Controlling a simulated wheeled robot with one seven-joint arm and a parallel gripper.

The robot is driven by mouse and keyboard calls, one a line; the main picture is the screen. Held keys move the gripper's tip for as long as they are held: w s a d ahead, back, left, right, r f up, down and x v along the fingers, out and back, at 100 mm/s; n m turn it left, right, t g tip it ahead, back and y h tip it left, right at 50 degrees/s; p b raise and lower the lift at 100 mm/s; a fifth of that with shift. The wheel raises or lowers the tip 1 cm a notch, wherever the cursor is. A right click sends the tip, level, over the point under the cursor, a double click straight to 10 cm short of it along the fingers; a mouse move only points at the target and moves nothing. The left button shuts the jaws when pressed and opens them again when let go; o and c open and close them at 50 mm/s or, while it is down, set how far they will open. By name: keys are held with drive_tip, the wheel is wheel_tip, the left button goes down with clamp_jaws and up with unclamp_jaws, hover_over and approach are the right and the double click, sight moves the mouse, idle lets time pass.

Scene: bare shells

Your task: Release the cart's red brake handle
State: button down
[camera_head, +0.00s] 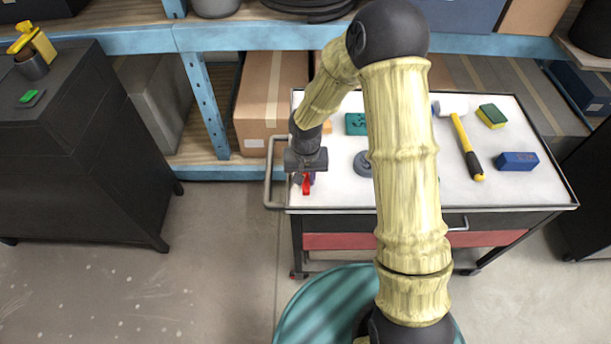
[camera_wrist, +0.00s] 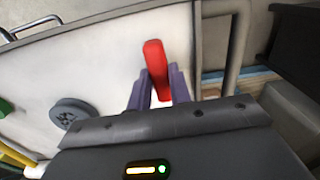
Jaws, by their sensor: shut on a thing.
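The red brake handle (camera_head: 306,186) shows just below my gripper (camera_head: 308,176), at the left end of the white-topped cart (camera_head: 340,192). In the wrist view the red handle (camera_wrist: 155,62) stands up between the two purple fingers of my gripper (camera_wrist: 158,88), which are shut on it. Its far end sticks out past the fingertips. The handle's base and pivot are hidden by the fingers and the gripper body.
On the cart top lie a grey round thing (camera_head: 362,163), a teal box (camera_head: 356,124), a mallet (camera_head: 466,148), a sponge (camera_head: 491,116) and a blue block (camera_head: 517,161). A cart push rail (camera_head: 268,170) is left of the gripper. A dark cabinet (camera_head: 85,150) stands far left, with open floor between.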

drive_tip(key=shift+r, duration=0.1)
drive_tip(key=n+p, duration=0.2)
drive_tip(key=n, duration=0.2)
drive_tip(key=shift+r+n, duration=0.1)
drive_tip(key=shift+n, duration=0.2)
drive_tip(key=n+p, duration=0.2)
drive_tip(key=n, duration=0.2)
drive_tip(key=shift+n, duration=0.3)
drive_tip(key=n+p, duration=0.2)
drive_tip(key=n, duration=0.2)
drive_tip(key=shift+w+n, duration=0.1)
drive_tip(key=shift+n, duration=0.2)
drive_tip(key=shift+n+p, duration=0.75)
drive_tip(key=shift+n, duration=1.15)
drive_tip(key=c, duration=1.3)
unclamp_jaws()
